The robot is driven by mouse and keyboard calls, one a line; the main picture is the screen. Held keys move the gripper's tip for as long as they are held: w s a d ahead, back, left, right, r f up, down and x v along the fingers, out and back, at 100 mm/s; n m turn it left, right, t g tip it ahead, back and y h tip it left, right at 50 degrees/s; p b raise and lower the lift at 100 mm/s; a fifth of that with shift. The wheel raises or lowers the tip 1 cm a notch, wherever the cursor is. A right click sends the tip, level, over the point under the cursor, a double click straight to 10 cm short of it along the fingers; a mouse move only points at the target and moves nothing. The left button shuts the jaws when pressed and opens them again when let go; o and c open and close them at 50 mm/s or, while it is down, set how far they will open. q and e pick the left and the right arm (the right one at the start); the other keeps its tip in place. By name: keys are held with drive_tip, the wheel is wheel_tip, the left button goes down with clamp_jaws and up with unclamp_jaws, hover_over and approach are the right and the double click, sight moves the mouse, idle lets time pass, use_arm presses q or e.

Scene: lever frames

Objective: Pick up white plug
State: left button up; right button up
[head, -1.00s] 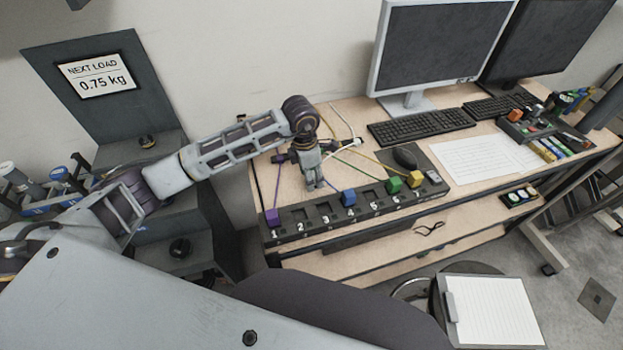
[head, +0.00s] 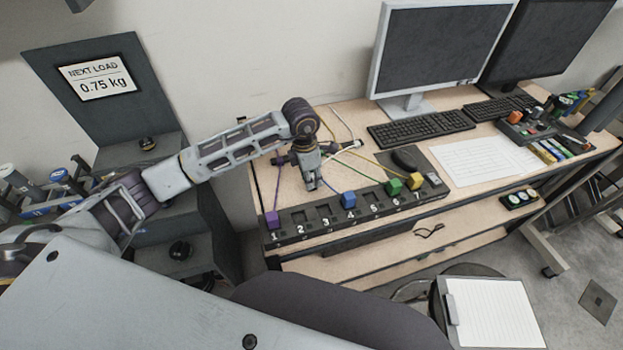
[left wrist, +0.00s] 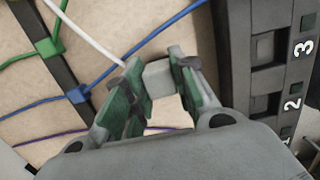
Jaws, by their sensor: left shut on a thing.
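In the left wrist view, the white plug (left wrist: 158,76) sits between the two green-padded fingers of my left gripper (left wrist: 160,88), which is shut on it. A white cable (left wrist: 84,36) runs away to the upper left in that view. In the head view my left gripper (head: 311,186) points down just behind the numbered strip (head: 290,239), near slots 2 and 3. The plug is too small or hidden to make out there. My right gripper is not in view.
The strip holds a purple plug (head: 272,220) at 1, a blue plug (head: 348,200) at 4, a green plug (head: 393,187) at 6 and a yellow plug (head: 415,181) at 7. Slots 2, 3 and 5 look empty. Cables, a mouse (head: 404,160) and a keyboard (head: 420,126) lie behind.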

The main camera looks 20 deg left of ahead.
sight(312, 176)
use_arm(q)
drive_tip(key=shift+r, duration=0.15)
drive_tip(key=shift+r, duration=0.6)
wheel_tip(312, 176, up, 6)
drive_tip(key=shift+r+b, duration=0.2)
drive_tip(key=shift+b, duration=0.6)
drive_tip(key=shift+r, duration=1.05)
drive_tip(key=shift+s+f, duration=0.1)
drive_tip(key=shift+f, duration=0.05)
